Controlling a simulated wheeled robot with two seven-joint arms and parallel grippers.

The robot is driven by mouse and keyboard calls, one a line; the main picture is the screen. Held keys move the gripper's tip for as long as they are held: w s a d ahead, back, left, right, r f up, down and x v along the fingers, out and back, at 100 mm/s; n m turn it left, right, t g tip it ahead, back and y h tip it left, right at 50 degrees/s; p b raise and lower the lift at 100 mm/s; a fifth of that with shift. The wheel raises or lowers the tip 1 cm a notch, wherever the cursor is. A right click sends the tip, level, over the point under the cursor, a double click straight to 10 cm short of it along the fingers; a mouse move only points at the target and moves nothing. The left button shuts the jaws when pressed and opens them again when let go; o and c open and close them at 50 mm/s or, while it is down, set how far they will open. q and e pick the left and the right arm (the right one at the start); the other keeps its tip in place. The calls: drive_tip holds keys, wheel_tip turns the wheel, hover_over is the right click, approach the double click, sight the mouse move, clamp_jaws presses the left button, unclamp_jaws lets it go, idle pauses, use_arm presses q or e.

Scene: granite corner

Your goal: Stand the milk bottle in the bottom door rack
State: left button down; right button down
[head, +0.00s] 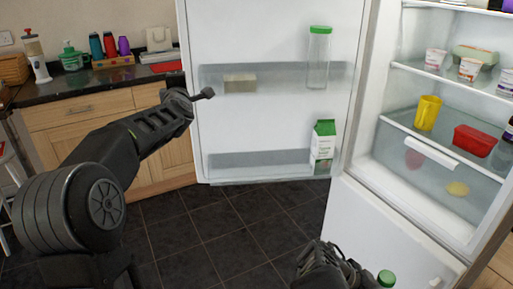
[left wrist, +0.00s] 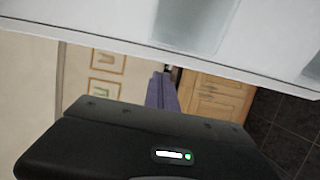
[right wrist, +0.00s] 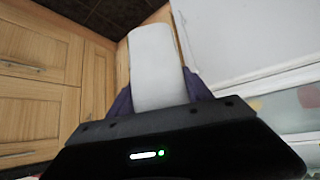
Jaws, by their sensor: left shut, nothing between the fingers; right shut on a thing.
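The milk bottle shows in the head view only as a green cap (head: 386,278) at the bottom edge; its body is out of frame there. In the right wrist view its plain white body (right wrist: 155,65) lies between the purple fingers of my right gripper (right wrist: 160,98), which is shut on it. The bottom door rack (head: 250,163) is a clear bin low on the open fridge door, below and left of the shelves. My left gripper (head: 206,94) is shut and empty, in front of the door's left edge; its purple fingers (left wrist: 160,92) also show in the left wrist view.
A green-topped carton (head: 322,150) stands at the right end of the bottom rack; the rack's middle and left look empty. The upper rack (head: 285,75) holds a pale block (head: 240,83) and a clear green-lidded bottle (head: 318,58). A freezer door (head: 370,225) stands below the fridge.

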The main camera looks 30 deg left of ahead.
drive_tip(key=shift+f, duration=0.2)
use_arm(q)
drive_tip(key=v, duration=0.7)
drive_tip(key=shift+s, duration=0.45)
drive_tip(key=shift+a+f, duration=0.15)
